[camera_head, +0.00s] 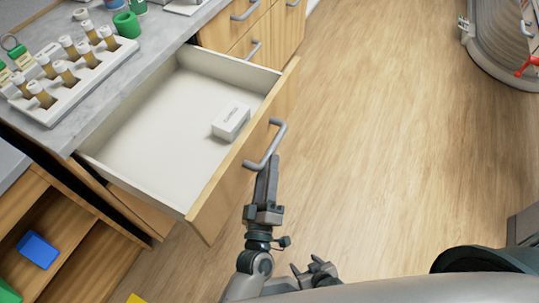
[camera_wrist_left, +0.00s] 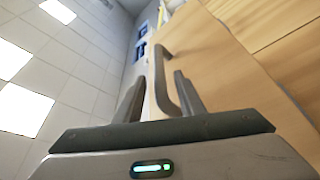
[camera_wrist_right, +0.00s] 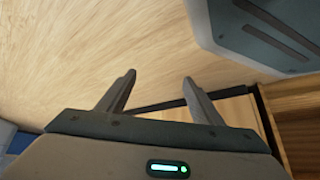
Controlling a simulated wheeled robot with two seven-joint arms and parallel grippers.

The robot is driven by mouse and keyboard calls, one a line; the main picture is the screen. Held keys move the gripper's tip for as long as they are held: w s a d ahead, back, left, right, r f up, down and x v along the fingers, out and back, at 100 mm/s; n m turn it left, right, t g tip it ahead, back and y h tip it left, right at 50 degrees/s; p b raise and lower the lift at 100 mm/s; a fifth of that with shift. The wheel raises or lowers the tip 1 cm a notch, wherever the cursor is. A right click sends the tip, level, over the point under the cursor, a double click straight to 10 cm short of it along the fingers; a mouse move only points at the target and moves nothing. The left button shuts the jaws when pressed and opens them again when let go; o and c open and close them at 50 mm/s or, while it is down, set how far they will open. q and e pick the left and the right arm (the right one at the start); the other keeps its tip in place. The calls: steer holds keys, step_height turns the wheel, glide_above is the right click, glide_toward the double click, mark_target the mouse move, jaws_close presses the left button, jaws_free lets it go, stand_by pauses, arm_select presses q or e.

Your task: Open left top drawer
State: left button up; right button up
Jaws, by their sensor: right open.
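The top drawer (camera_head: 160,125) of the left counter is pulled far out, showing its white inside. Its grey bar handle (camera_head: 279,135) is on the wooden front (camera_head: 215,200). My left gripper (camera_head: 268,165) is at the near end of the handle. A small white box (camera_head: 231,120) lies in the drawer. My right gripper (camera_head: 312,268) is low in the head view, empty and apart from the drawer. The right wrist view shows its fingers (camera_wrist_right: 157,77) spread open.
A white rack (camera_head: 75,75) of vials and green tape (camera_head: 127,24) stand on the grey counter. Other closed drawers (camera_head: 250,45) are behind the open one. An open shelf (camera_head: 75,255) with a blue box (camera_head: 38,249) is at lower left. The wooden floor (camera_head: 390,130) at right is clear.

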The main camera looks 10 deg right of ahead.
arm_select(q)
steer(key=b+v, duration=0.2)
steer(key=v, duration=1)
arm_select(e)
steer(key=s+d+f+g, duration=0.1)
steer(key=s+d+f, duration=0.1)
steer(key=shift+d+g+h, duration=0.3)
steer(key=shift+g, duration=0.1)
arm_select(q)
steer(key=a+f+m+g, duration=0.4)
steer(key=f, duration=0.9)
steer(key=a+f+m+g, duration=0.3)
steer(key=f+m+g, duration=0.1)
steer(key=f, duration=0.9)
steer(key=s+a+f+m+g+y, duration=0.1)
steer(key=s+a+f+g+y, duration=0.1)
steer(key=a+f, duration=0.5)
steer(key=s+a+f+m+g+y, duration=0.1)
steer(key=s+a+f+g, duration=0.3)
steer(key=a+f, duration=0.4)
step_height(320, 180, down, 2)
steer(key=shift+s+a+y+p, duration=0.25)
steer(key=shift+s+y+p, duration=0.1)
steer(key=shift+s+y, duration=0.5)
arm_select(e)
steer(key=shift+w+a+r, duration=0.15)
steer(key=shift+a, duration=0.25)
